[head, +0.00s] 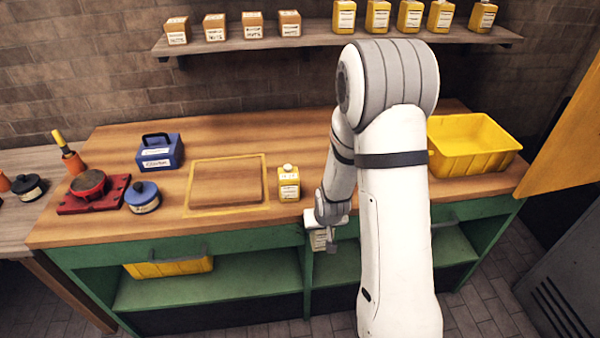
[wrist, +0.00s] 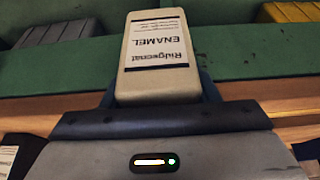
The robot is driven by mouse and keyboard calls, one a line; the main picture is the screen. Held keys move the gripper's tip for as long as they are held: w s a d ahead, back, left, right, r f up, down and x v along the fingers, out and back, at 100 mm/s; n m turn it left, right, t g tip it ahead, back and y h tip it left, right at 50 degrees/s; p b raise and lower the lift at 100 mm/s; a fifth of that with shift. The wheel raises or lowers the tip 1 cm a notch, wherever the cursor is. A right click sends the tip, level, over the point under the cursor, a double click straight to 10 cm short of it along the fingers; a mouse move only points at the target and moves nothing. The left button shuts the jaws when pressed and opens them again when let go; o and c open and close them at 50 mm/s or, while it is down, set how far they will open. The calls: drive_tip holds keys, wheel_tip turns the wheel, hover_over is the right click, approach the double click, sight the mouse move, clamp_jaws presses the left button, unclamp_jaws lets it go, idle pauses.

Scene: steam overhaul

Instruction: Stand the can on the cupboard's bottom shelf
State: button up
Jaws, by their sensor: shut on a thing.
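A cream can with a white label reading ENAMEL (wrist: 155,50) sits between the fingers of my gripper (wrist: 158,95) in the wrist view. My gripper is shut on it. In the head view the can (head: 318,241) shows in part below my gripper (head: 325,222), at the front edge of the bench. My wrist hides much of it. The cupboard is not clear; an orange-yellow panel (head: 568,135) at the right edge may be its door. No cupboard shelf can be made out there.
The green bench (head: 240,240) has an open lower shelf (head: 215,290). On its wooden top are a yellow can (head: 288,184), a blue box (head: 160,152), a blue tin (head: 143,197), a red stand (head: 92,192) and a yellow bin (head: 470,150). A grey locker (head: 560,285) stands lower right.

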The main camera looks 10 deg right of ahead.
wheel_tip(320, 180, up, 8)
drive_tip(key=p, duration=0.8)
drive_tip(key=shift+a+r, duration=0.1)
drive_tip(key=shift+r, duration=0.15)
drive_tip(key=w+a+r, duration=0.1)
drive_tip(key=w+r, duration=0.1)
drive_tip(key=r, duration=1.2)
drive_tip(key=w+r, duration=0.2)
drive_tip(key=r, duration=1.2)
drive_tip(key=shift+w+a, duration=0.35)
drive_tip(key=shift+d+r, duration=0.1)
